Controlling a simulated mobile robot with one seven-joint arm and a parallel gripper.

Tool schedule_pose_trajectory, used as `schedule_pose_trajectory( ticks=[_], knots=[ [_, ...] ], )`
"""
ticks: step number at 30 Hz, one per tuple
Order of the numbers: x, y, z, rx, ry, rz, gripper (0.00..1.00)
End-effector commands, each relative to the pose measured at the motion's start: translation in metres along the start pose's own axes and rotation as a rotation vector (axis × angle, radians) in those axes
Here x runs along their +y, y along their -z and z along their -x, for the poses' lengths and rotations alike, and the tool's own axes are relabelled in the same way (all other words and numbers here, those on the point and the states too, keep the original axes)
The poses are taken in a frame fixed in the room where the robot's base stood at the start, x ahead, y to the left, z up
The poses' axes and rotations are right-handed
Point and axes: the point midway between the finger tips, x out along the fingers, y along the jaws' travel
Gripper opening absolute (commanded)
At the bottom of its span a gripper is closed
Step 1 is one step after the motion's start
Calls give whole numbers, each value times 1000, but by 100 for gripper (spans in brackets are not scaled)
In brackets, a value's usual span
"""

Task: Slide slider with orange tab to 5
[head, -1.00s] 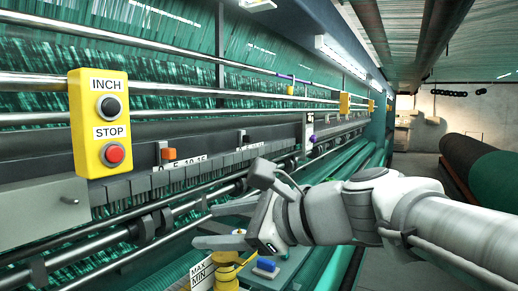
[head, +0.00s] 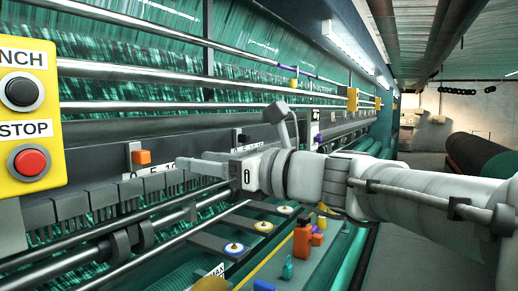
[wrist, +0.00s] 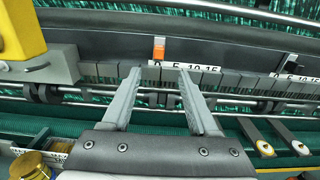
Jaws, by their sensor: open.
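The slider's orange tab (head: 141,157) stands above a white scale strip (head: 150,172) marked 0, 5, 10, 15, on the dark rail. In the wrist view the orange tab (wrist: 158,48) is near the 0 end of the strip (wrist: 190,67), left of the 5. My gripper (head: 192,160) is open and empty, to the right of the tab in the head view. In the wrist view my gripper (wrist: 159,72) points toward the rail. The tab shows between and beyond its two fingertips, with no visible contact. In the head view the fingers hide part of the strip.
A yellow INCH/STOP box (head: 28,120) stands at the left, near the rail. A second slider with a dark tab (head: 243,140) is farther right. Steel rods (head: 130,235) run below the rail.

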Motion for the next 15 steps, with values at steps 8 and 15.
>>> schedule_pose_trajectory(
  ticks=[8,15],
  knots=[
    [1,0,-53,2,-5,-3,60],
    [1,0,-103,2,-4,-1,60]
  ],
)
